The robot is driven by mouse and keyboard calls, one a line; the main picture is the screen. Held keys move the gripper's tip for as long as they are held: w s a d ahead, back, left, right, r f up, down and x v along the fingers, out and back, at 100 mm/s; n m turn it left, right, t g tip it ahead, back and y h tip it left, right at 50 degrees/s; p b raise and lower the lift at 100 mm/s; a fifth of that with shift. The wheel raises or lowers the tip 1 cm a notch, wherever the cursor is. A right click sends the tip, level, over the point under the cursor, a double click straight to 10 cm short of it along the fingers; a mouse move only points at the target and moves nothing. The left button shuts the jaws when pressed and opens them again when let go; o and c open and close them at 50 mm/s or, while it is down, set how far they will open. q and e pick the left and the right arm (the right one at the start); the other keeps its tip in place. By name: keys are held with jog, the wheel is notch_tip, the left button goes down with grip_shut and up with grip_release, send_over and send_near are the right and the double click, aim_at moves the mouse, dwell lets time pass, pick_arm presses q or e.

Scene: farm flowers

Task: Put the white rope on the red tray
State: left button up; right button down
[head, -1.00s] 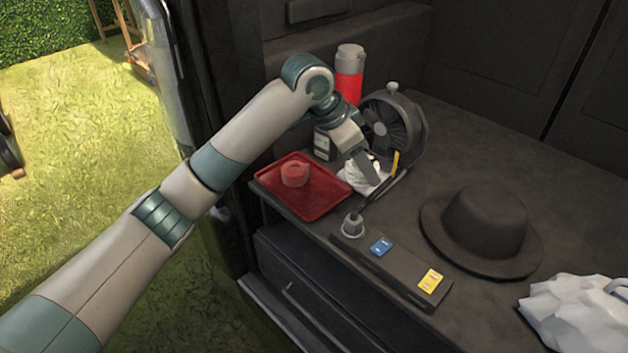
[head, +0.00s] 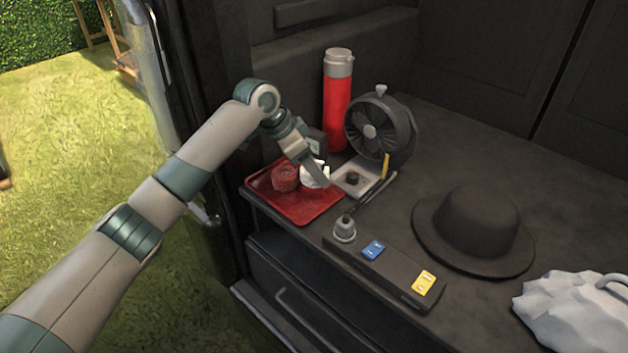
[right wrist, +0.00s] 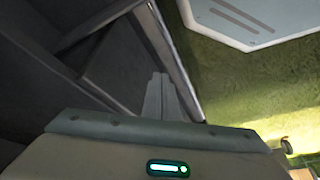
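The white rope (head: 309,178) is a small white bundle at the back right part of the red tray (head: 305,212). My left gripper (head: 318,174) reaches down over it from the upper left and is shut on it, with one grey finger crossing its front. Whether the rope touches the tray floor is hard to tell. A red coil (head: 285,179) sits on the tray just left of the rope. In the right wrist view my right gripper (right wrist: 162,92) has its fingers together, with nothing between them.
Behind the tray stand a red flask (head: 337,100) and a black fan (head: 380,130) with a square base. A black strip with a blue tag (head: 373,250) and a yellow tag (head: 424,282) lies in front. A dark hat (head: 475,230) and white bag (head: 570,315) are at right.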

aim_at(314, 181)
pick_arm(q)
jog(key=shift+f, duration=2.05)
jog(key=o, duration=0.9)
jog(key=shift+f, duration=0.1)
jog(key=v, duration=1.2)
